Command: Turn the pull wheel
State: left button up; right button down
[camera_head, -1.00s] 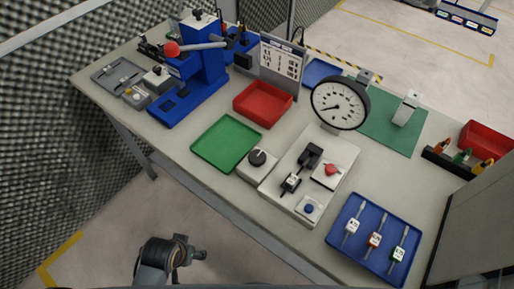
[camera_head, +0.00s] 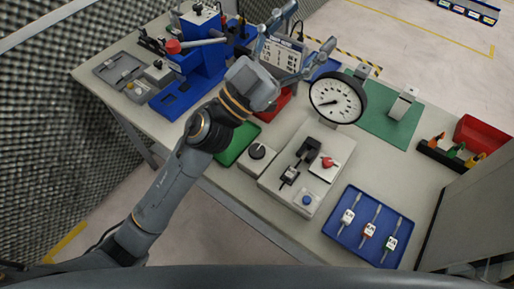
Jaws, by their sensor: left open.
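No part is plainly marked as the pull wheel. A black round knob (camera_head: 257,151) on a small pale box stands at the table's front edge, right of the green tray. A red knob (camera_head: 328,162) sits on a pale plate further right. My left gripper (camera_head: 312,28) is open and empty, with its fingers spread toward the back of the table. It is above and behind the black knob, apart from it, and partly covers the red tray and the printed sign. My right gripper is not in view.
A dial gauge (camera_head: 337,99) stands right of my left gripper. A blue press (camera_head: 205,65) with a red-ended lever is on the left. A green tray (camera_head: 236,144) lies under my left arm. A blue tray (camera_head: 345,234) with several tagged tools is at the front right.

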pick_arm(q)
jog(key=s+d+f+m+g+y, duration=0.4)
jog(key=s+d+f+m+g, duration=0.45)
jog(key=m+g, duration=0.65)
jog(key=n+t+y, duration=0.2)
jog(key=n+y, duration=0.4)
jog(key=y, duration=1.2)
send_over(257, 150)
notch_tip(257, 150, down, 14)
notch_tip(257, 150, down, 13)
jog(key=p, duration=0.3)
jog(key=shift+f+p, duration=0.15)
jog(key=shift+p, duration=0.2)
